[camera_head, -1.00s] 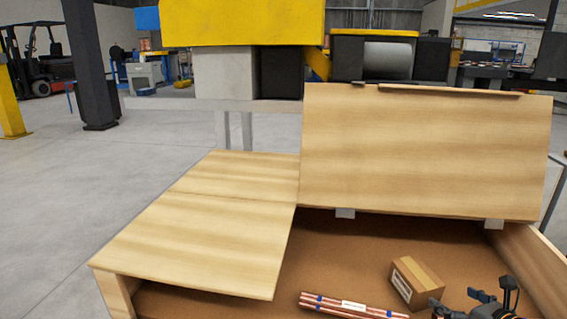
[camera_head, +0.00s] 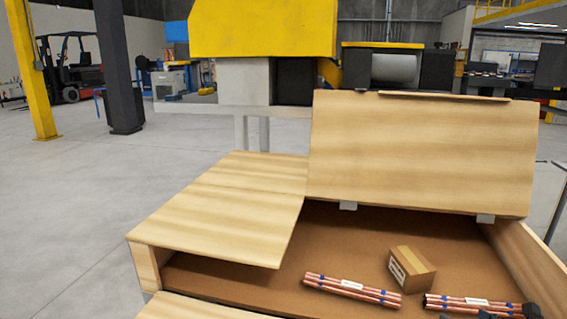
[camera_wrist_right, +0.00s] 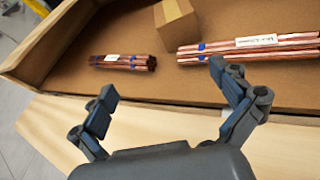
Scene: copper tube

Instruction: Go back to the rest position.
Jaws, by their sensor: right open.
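Two bundles of copper tubes with blue bands and white labels lie in the open wooden crate. One bundle (camera_head: 352,289) is left of a small cardboard box, the other bundle (camera_head: 470,303) is right of it. In the right wrist view the left bundle (camera_wrist_right: 122,62) and right bundle (camera_wrist_right: 250,47) lie beyond the fingers. My right gripper (camera_wrist_right: 170,95) is open and empty, apart from both bundles. In the head view only a dark part of it shows at the bottom right edge. My left gripper is not in view.
The cardboard box (camera_head: 411,268) sits between the bundles. The crate's hinged lid (camera_head: 420,150) stands raised at the back, and a wooden panel (camera_head: 225,205) covers its left part. A yellow and grey machine (camera_head: 262,30) stands behind. Open floor (camera_head: 70,210) lies to the left.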

